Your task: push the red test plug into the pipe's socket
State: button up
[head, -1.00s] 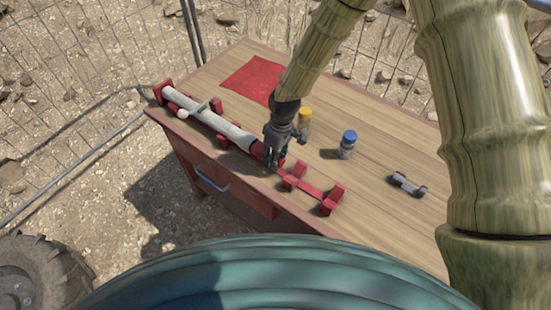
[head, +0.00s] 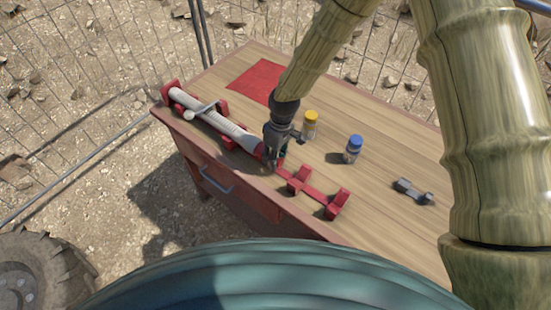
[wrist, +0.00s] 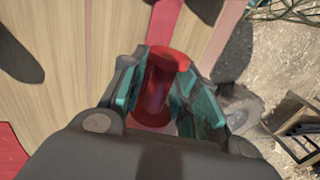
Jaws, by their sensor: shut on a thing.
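My gripper (head: 273,164) is shut on the red plug (wrist: 166,85), which shows between the teal-padded fingers in the wrist view. In the head view the fingers hide most of the plug. The pale pipe (head: 215,120) lies along the table's front edge in a red cradle (head: 171,91). My gripper is right at the pipe's near right end, where a red band (head: 259,150) shows. The fingers cover the socket mouth, so I cannot tell whether the plug is in it or just in front of it.
Red rests (head: 299,178) on a bar continue right of my gripper. A yellow-capped jar (head: 310,124) and a blue-capped jar (head: 353,149) stand behind it. A grey fitting (head: 413,191) lies further right. A red mat (head: 262,80) lies at the back. The wooden table (head: 385,145) is otherwise clear.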

jog(key=shift+w+a, duration=0.75)
jog(key=shift+a, duration=0.3)
jog(key=o, duration=0.9)
jog(key=v, duration=1.2)
jog(key=shift+a, duration=0.1)
